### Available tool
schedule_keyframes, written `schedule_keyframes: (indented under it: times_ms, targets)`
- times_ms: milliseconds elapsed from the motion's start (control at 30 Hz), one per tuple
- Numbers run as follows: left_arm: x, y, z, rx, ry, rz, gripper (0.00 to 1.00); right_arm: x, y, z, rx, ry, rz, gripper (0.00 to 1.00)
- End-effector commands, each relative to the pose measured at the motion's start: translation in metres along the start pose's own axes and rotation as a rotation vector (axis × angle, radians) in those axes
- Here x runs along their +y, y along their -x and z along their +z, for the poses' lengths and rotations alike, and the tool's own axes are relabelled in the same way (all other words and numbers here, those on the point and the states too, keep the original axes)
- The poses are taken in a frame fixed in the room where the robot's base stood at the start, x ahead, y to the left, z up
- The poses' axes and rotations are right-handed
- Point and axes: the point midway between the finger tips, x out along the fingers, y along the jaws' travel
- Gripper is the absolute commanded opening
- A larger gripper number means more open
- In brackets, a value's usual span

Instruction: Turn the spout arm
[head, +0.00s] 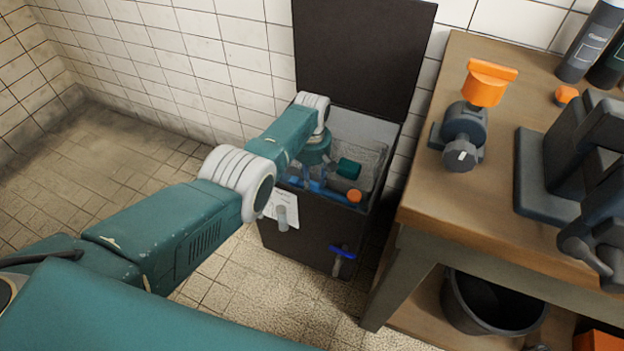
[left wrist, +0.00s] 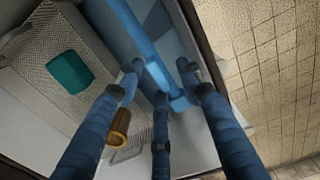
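In the left wrist view a blue bar (left wrist: 138,30), seemingly the spout arm, slants down from the top edge to a blue block-like end. My left gripper (left wrist: 160,78) has its three fingers spread around the lower part of this bar. The left fingertip looks close to the bar; I cannot tell whether any finger touches it. In the head view my left arm reaches down into an open dark box (head: 310,232), and the gripper is low inside it, partly hidden by my wrist. My right gripper is not in view.
The box's dark lid (head: 362,50) stands open against the tiled wall. A teal block (head: 349,168) and an orange-ended cylinder (head: 354,196) are inside. A blue-handled valve (head: 342,251) sticks out in front. A wooden bench (head: 480,215) with a dark vise (head: 540,180) stands close at right.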

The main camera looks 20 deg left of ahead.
Motion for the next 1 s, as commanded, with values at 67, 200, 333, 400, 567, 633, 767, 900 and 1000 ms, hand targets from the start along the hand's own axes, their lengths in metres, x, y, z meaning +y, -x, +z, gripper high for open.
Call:
schedule_keyframes:
  times_ms: [67,200,333,400,567,633,767,900,1000]
  targets:
    - [0.001,0.001,0.0,0.0,0.0,0.002,0.38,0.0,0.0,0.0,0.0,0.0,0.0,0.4]
    - [0.001,0.004,0.0,0.0,-0.001,0.003,0.38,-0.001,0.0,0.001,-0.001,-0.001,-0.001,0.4]
    - [0.003,0.015,0.0,0.0,-0.001,0.006,0.38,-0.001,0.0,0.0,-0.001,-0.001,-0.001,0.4]
    - [0.002,0.023,0.0,0.0,-0.001,0.005,0.38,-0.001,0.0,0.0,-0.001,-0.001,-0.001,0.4]
    - [0.002,0.055,0.0,0.0,-0.001,0.007,0.38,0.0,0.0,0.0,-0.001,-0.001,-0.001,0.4]
    - [0.002,0.071,0.0,0.0,0.0,0.007,0.38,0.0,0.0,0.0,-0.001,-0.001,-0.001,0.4]
    - [0.001,0.096,0.0,0.0,0.0,0.005,0.38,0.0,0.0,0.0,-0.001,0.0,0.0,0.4]
    - [0.0,0.113,0.0,0.0,0.0,0.002,0.38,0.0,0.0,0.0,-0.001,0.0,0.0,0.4]
    - [0.0,0.118,0.0,0.0,0.0,0.001,0.38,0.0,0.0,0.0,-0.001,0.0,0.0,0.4]
